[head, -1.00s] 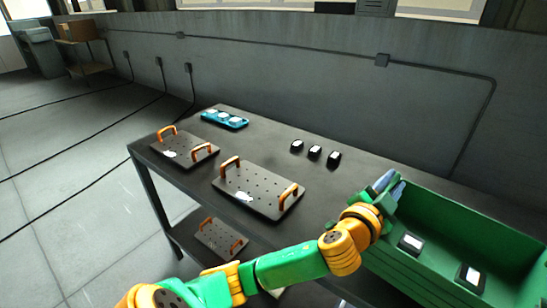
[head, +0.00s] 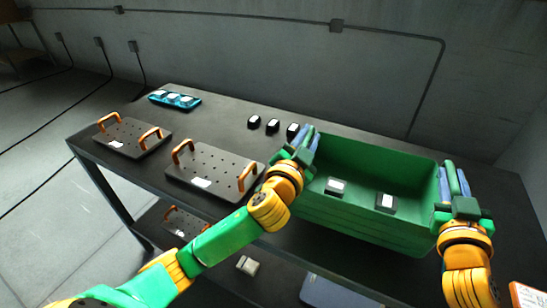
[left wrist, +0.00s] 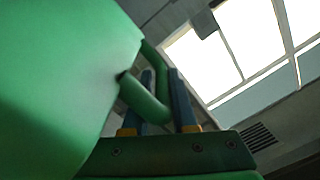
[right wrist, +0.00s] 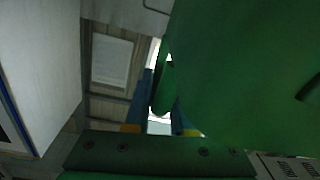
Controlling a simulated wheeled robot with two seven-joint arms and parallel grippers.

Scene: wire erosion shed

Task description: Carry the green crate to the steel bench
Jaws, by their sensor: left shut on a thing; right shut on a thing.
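The green crate (head: 365,230) is at the right part of a dark-topped bench (head: 228,133) in the head view. I cannot tell whether it touches the top. Two small dark blocks with pale tops, a left one (head: 336,187) and a right one (head: 386,202), lie inside it. My left gripper (head: 310,142) is shut on the crate's left end; the left wrist view shows its fingers around a green handle bar (left wrist: 146,98). My right gripper (head: 455,180) is shut on the right end, its fingers around a similar bar (right wrist: 163,88).
Two dark perforated plates with orange handles, one left (head: 133,137) and one nearer (head: 212,173), lie on the bench. A teal tray (head: 175,100) and three small dark blocks (head: 273,126) stand behind. A lower shelf holds more items. A grey wall (head: 240,50) closes the back.

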